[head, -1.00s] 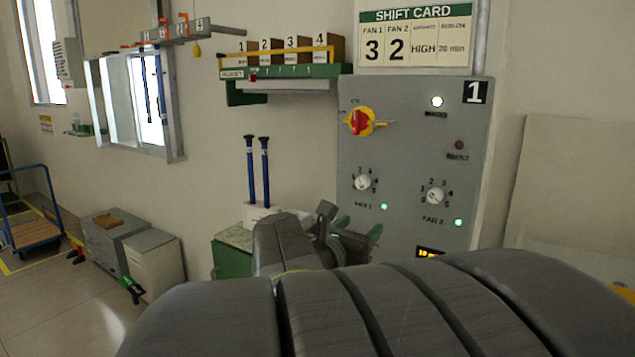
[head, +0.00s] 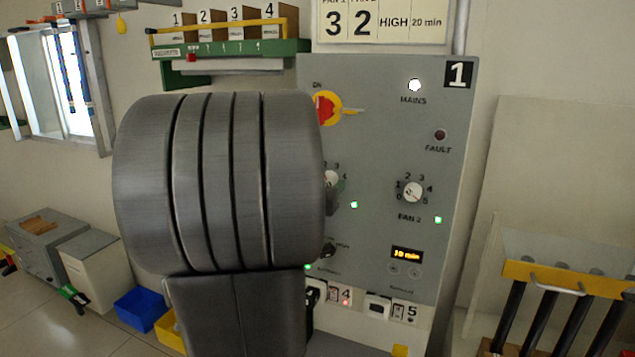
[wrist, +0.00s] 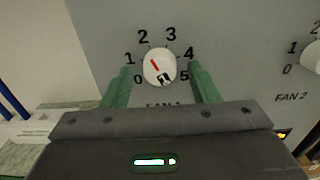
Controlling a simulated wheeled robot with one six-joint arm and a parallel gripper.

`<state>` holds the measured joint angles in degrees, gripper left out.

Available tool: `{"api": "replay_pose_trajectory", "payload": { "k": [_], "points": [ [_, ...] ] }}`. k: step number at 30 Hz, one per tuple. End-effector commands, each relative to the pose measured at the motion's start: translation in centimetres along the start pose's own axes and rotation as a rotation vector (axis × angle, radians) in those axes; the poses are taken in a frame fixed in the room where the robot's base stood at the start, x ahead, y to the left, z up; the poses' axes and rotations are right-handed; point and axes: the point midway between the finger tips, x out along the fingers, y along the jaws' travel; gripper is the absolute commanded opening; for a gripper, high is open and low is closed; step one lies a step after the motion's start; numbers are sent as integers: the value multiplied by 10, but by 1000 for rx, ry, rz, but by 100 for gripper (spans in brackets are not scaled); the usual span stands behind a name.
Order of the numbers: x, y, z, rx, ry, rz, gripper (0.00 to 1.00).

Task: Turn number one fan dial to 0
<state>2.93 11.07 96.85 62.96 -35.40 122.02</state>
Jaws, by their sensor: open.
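The number one fan dial (wrist: 160,68) is a round white knob on the grey panel, with scale numbers 0 to 5 around it. Its red line points up and left, between 1 and 2; a small black-and-white mark sits at its lower right. My gripper (wrist: 161,77) is open, with one green finger left of the dial and one right of it. I cannot tell whether the fingers touch the panel. In the head view the dial (head: 331,179) is partly hidden behind my arm, and the fingers are hidden.
The fan 2 dial (head: 411,192) is to the right on the same panel (head: 385,140). A red-and-yellow main switch (head: 326,108) sits above. The shift card (head: 390,22) shows 3 for fan 1. A yellow-topped rack (head: 560,277) stands at the right.

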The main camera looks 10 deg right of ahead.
Motion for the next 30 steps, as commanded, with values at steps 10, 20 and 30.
{"api": "replay_pose_trajectory", "payload": {
  "k": [10,20,30],
  "points": [
    [5,0,0,1,0,-1,55],
    [5,0,0,1,0,-1,11],
    [5,-1,0,-72,-1,-1,11]
  ]
}}
